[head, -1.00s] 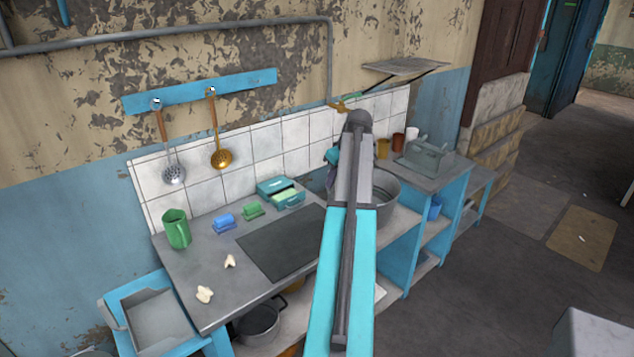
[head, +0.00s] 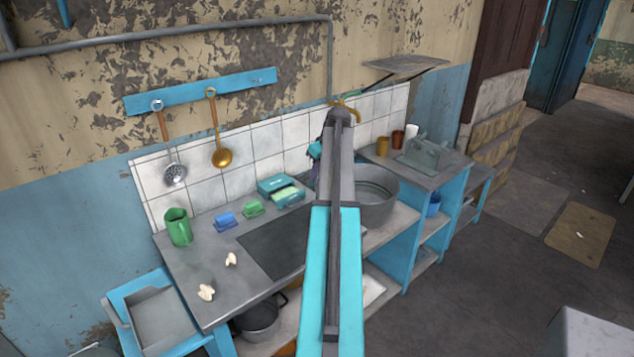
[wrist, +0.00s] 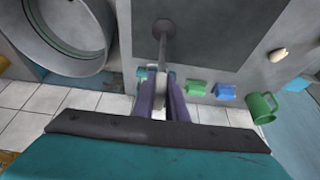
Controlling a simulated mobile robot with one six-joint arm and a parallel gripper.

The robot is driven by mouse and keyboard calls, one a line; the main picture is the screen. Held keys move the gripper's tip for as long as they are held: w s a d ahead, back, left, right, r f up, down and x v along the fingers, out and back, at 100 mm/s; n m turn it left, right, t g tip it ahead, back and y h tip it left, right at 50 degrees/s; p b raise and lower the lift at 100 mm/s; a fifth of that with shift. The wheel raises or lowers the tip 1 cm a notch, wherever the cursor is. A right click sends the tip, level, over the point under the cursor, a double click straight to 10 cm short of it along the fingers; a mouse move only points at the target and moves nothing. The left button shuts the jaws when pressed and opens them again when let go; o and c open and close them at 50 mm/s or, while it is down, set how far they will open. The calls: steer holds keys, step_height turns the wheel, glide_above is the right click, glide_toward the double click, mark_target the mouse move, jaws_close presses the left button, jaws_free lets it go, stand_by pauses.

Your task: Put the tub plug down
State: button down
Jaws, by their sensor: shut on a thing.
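In the head view my arm hides the plug and most of my gripper. The metal tub (head: 375,205) stands right of my arm, and its round rim shows at the upper left of the wrist view (wrist: 75,62).
On the counter (head: 190,275) are a green mug (head: 178,227), a blue item (head: 225,221), a green item (head: 253,208), a teal box (head: 280,190) and two pale pieces. A tiled wall stands behind.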

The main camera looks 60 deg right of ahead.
steer(key=shift+f+p, duration=0.65)
steer(key=shift+f, duration=1.25)
steer(key=c, duration=1.8)
jaws_free()
steer(key=shift+o, duration=0.2)
steer(key=shift+s+r, duration=0.1)
steer(key=shift+r, duration=0.15)
steer(key=b+v, duration=0.3)
steer(key=v, duration=0.8)
steer(key=shift+r, duration=0.4)
steer(key=shift+s+a, duration=0.1)
